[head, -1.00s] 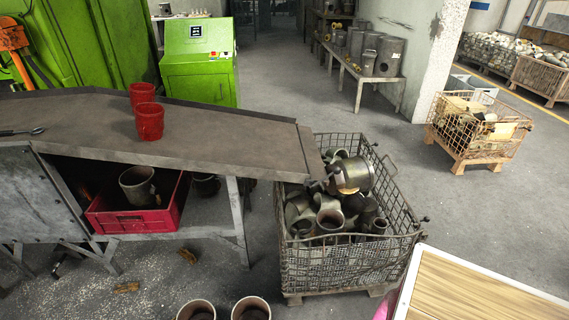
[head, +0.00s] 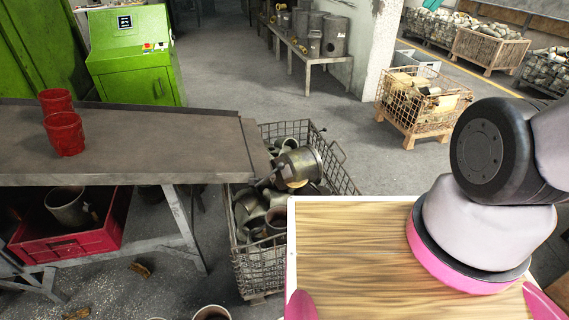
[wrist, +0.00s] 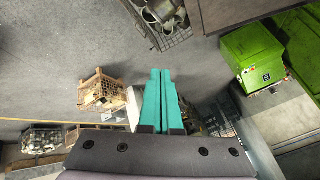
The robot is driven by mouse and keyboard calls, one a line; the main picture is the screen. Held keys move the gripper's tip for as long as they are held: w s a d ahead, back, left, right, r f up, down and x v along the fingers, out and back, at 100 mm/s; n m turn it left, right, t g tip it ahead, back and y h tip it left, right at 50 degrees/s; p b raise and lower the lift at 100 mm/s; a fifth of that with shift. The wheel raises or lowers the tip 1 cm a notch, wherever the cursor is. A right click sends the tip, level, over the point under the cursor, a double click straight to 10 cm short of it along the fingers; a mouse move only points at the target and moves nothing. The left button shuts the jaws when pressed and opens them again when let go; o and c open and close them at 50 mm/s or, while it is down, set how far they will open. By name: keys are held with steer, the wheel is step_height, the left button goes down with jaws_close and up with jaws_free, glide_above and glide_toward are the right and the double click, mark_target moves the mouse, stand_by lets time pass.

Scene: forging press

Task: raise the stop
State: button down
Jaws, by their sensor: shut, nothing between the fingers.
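The green control console (head: 135,62) stands at the back left in the head view, with a small dark display and a red button (head: 148,46) on its sloped top. A second small button sits beside the red one. Which of these is the stop is too small to tell. The console also shows at the upper right of the wrist view (wrist: 255,48). My gripper (wrist: 160,70) shows in the wrist view with its two teal fingers together and nothing between them. It is well apart from the console and points over the floor.
A grey worktable (head: 120,145) with two red cups (head: 64,134) lies between me and the console. A wire crate of metal parts (head: 262,270) stands at its right end. A second crate (head: 420,105) stands farther right. Open floor (head: 235,75) lies behind the table.

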steer(key=w+a+f+g+y, duration=0.1)
steer(key=w+a+f, duration=0.15)
steer(key=w, duration=0.55)
steer(key=w+a+f+g, duration=0.2)
steer(key=w+f, duration=0.2)
steer(key=w, duration=0.5)
steer(key=w+a+f+m+g+y, duration=0.15)
steer(key=w+a+f, duration=0.25)
steer(key=w+f, duration=0.75)
steer(key=w+a+f+m+g+y, duration=0.1)
steer(key=a+f, duration=0.3)
steer(key=f, duration=1.4)
steer(key=w+a+f+m+g+y, duration=0.1)
steer(key=a+f+m, duration=0.2)
steer(key=f, duration=1.5)
steer(key=shift+a+g, duration=0.35)
steer(key=shift+a, duration=0.5)
steer(key=shift+f+m+y, duration=0.2)
steer(key=shift+m+y, duration=0.05)
